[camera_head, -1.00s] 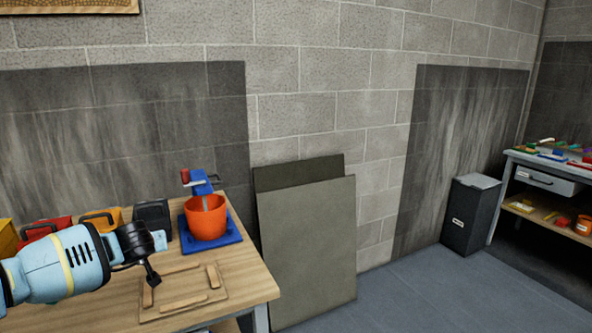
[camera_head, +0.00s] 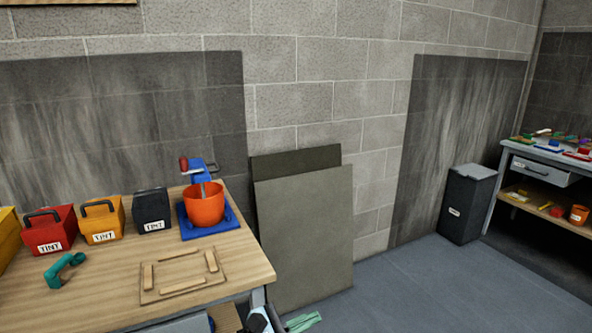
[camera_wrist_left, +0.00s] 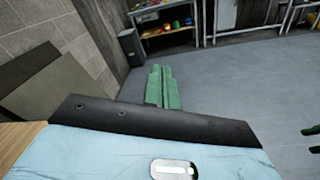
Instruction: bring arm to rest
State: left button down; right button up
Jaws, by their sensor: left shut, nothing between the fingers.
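My left gripper (camera_head: 302,323) shows at the bottom edge of the head view, just off the table's right front corner. Its green fingers also show in the left wrist view (camera_wrist_left: 164,86), side by side and shut with nothing between them, above the grey floor. Part of my pale blue and black left wrist (camera_head: 259,321) shows beside the table leg. In the left wrist view, two green finger tips (camera_wrist_left: 313,140) at the right edge look like my right gripper, set apart with floor between them; the rest of it is out of frame.
The wooden table (camera_head: 110,300) holds a teal handle (camera_head: 65,268), a wooden frame (camera_head: 183,276), tint cans (camera_head: 103,221) and an orange pot (camera_head: 204,207) on a blue stand. Panels (camera_head: 305,235) lean on the wall. A dark bin (camera_head: 466,207) stands farther right. The floor between is clear.

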pick_arm(q)
notch_tip(320, 180, up, 4)
jog(key=s+a+f+n+t, duration=0.15)
jog(key=n+t, duration=0.35)
jog(key=n, duration=0.5)
jog(key=s+a+f+n+t+y, duration=0.1)
jog(key=s+a+f+n+y, duration=0.15)
jog(key=a+n+y, duration=0.75)
jog(key=s+a+f+n+t+y, duration=0.15)
jog(key=a+f+n+y, duration=0.25)
jog(key=n, duration=1.1)
jog(key=s+a+f+n+g+y, duration=0.3)
jog(key=s+a+f+n+g, duration=0.4)
jog(key=s+f+n, duration=0.3)
jog(key=s+a+f+n+g+h, duration=0.1)
jog(key=s+f+n+g, duration=0.2)
jog(key=s, duration=0.7)
jog(key=s+a+n+g+h, duration=0.1)
jog(key=s+a+n+g, duration=0.3)
jog(key=s, duration=0.6)
jog(key=w+d+f+t+h, duration=0.1)
jog(key=w+d+f+t, duration=0.1)
jog(key=f, duration=0.3)
jog(key=w+d+f+t+h, duration=0.1)
jog(key=w+d+f+t, duration=0.2)
jog(key=w+f+t, duration=0.1)
jog(key=shift+f+m+t, duration=0.4)
jog(key=shift+f+t, duration=0.05)
jog(key=shift+f, duration=0.05)
